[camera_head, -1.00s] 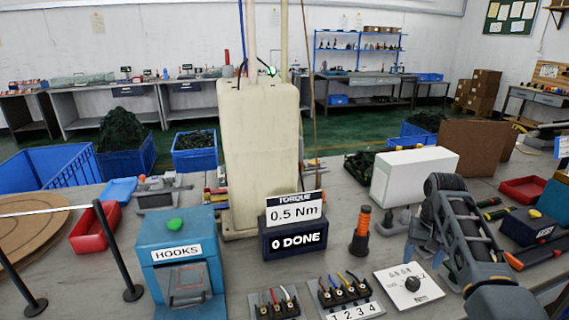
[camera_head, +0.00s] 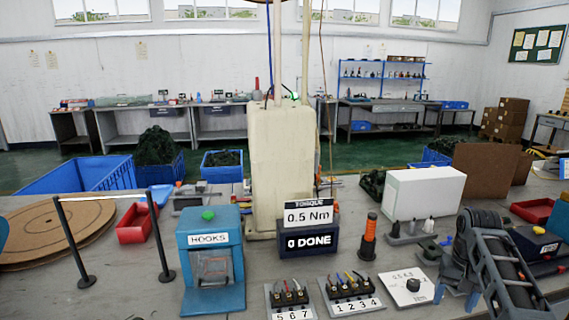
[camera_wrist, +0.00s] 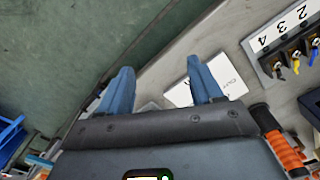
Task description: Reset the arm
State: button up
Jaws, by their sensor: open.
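My arm reaches in at the right of the head view. In the wrist view my gripper (camera_wrist: 160,88) shows two blue fingers spread apart with nothing between them. It hangs above the bench near a white dial card (camera_head: 411,287); part of this card also shows behind the right finger in the wrist view (camera_wrist: 232,77). A terminal block marked 1 2 3 4 (camera_head: 350,294) lies left of the card and shows at the upper right of the wrist view (camera_wrist: 283,45).
An orange-handled tool (camera_head: 369,238) stands upright by the torque display (camera_head: 309,240), which reads 0.5 Nm and 0 DONE. A blue HOOKS box (camera_head: 210,262) and black posts (camera_head: 160,245) stand at left. A white box (camera_head: 423,193) stands behind the arm.

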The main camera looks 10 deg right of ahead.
jog(key=s+a+f+n+t, duration=0.1)
jog(key=s+a+f+t, duration=0.1)
jog(key=s+a+f, duration=0.4)
jog(key=s+a+f+n+t, duration=0.1)
jog(key=s+a+f+t, duration=0.15)
jog(key=a+f, duration=0.45)
jog(key=s+a+f+t+h, duration=0.1)
jog(key=s+a+f, duration=0.15)
jog(key=s, duration=0.35)
jog(key=s+a+f+t, duration=0.1)
jog(key=s+a+f, duration=0.15)
jog(key=s, duration=0.45)
jog(key=s+a+r+n+t, duration=0.1)
jog(key=s+a+r+t, duration=0.15)
jog(key=s+r, duration=0.4)
jog(key=s+a+r+n+t, duration=0.15)
jog(key=s+a+r, duration=0.25)
jog(key=s, duration=0.5)
jog(key=s+r+n+t, duration=0.1)
jog(key=s+r, duration=0.4)
jog(key=r, duration=0.5)
jog(key=s+a+r+n+t+y, duration=0.1)
jog(key=s+r+t, duration=0.2)
jog(key=r, duration=0.7)
jog(key=shift+s, duration=1.2)
